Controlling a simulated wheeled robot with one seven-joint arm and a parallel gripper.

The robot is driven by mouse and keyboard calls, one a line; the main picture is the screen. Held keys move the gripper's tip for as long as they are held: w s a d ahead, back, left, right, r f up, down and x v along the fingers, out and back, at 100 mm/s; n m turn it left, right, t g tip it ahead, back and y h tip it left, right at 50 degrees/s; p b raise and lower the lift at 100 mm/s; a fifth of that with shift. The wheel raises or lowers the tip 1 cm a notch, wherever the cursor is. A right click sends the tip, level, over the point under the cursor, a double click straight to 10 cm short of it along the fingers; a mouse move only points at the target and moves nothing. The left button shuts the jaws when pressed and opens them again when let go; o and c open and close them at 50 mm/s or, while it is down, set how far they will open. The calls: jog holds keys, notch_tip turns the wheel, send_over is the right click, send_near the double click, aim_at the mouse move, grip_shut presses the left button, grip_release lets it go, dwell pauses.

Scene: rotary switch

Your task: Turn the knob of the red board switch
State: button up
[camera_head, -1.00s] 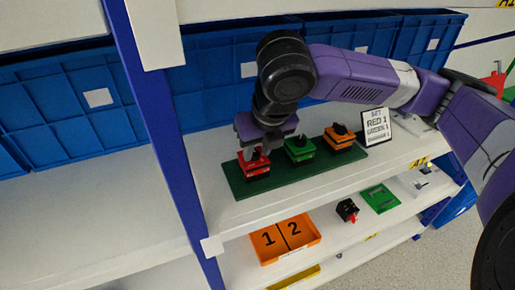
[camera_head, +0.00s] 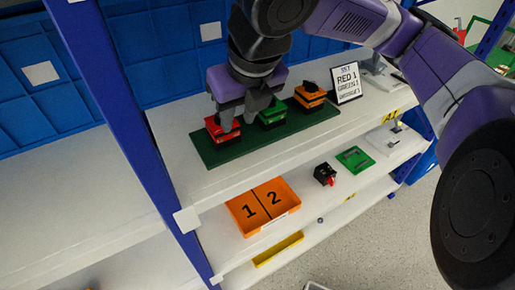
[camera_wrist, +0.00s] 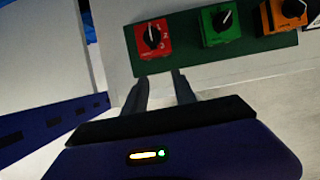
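The red board switch (camera_head: 216,129) sits at the left end of a dark green board on the upper shelf. The wrist view shows its red plate (camera_wrist: 139,49) and its round black knob (camera_wrist: 152,36) with a pale pointer mark directed roughly upward in the picture. My gripper (camera_head: 239,116) hangs pointing down beside the red switch, toward the green one, and partly hides it in the head view. In the wrist view my gripper (camera_wrist: 159,75) has its two fingers apart with nothing between them. The tips appear short of the red switch, clear of the knob.
A green switch (camera_head: 271,112) and an orange switch (camera_head: 310,95) stand to the right on the same board (camera_head: 225,155). Blue bins (camera_head: 170,50) line the back. An orange tray (camera_head: 262,205) is on the lower shelf. The upper shelf's left is bare.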

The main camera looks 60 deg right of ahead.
jog(key=shift+s+a+f+b, duration=0.1)
jog(key=shift+f+b, duration=0.2)
jog(key=shift+b, duration=0.75)
jog(key=s+a+b, duration=0.3)
jog(key=s+b, duration=0.2)
jog(key=b, duration=0.3)
jog(key=shift+s+a+r, duration=0.3)
jog(key=shift+a+r, duration=0.05)
jog(key=shift+a, duration=0.05)
